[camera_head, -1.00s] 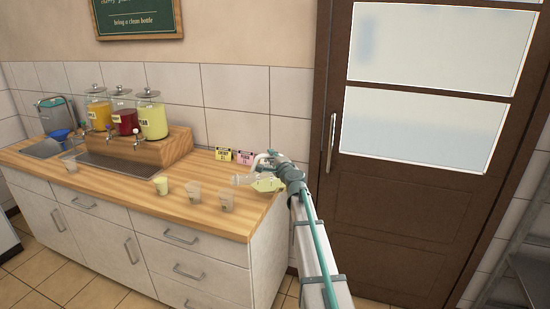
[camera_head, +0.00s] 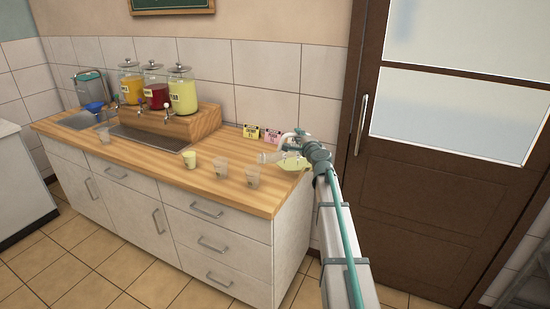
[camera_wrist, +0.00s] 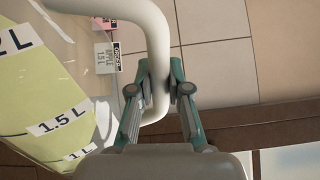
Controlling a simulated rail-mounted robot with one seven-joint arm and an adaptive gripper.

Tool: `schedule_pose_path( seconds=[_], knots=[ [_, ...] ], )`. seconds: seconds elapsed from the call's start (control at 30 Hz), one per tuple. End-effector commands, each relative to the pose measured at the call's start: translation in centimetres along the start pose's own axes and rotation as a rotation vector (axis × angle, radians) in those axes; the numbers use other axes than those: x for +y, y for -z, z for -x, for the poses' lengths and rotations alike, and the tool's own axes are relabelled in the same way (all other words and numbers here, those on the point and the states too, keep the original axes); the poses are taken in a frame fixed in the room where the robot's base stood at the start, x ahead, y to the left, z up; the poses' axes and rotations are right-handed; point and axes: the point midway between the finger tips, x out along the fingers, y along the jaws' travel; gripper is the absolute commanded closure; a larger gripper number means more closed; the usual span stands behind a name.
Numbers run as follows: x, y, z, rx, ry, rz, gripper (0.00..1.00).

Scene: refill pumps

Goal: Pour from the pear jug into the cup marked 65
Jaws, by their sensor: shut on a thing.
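The jug (camera_head: 291,164) is clear and holds pale yellow-green liquid. It is tipped well over, its clear end toward the left, above the counter's right end. In the wrist view the jug (camera_wrist: 40,95) shows volume labels, and its white handle (camera_wrist: 150,30) runs between my fingers. My gripper (camera_head: 307,148) is shut on this handle; it also shows in the wrist view (camera_wrist: 160,85). A clear cup (camera_head: 253,176) stands just left of and below the jug. Another clear cup (camera_head: 221,169) and a pale yellow cup (camera_head: 190,160) stand further left. The cup markings are too small to read.
Two small cards, yellow (camera_head: 251,131) and pink (camera_head: 272,137), stand behind the jug. Three dispensers with orange, red and yellow (camera_head: 182,95) drinks stand on a wooden block. Another clear cup (camera_head: 103,135) is near the sink (camera_head: 80,120). A brown door (camera_head: 430,200) is at right.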

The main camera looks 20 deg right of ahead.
Motion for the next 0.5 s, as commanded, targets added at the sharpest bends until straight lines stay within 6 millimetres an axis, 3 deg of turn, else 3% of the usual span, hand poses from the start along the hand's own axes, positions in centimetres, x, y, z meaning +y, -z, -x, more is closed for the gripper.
schedule_pose_path(
  seconds=[0.5],
  knots=[
    [-1.4,-0.9,0.0,0.0,0.002,0.073,1.0]
  ],
)
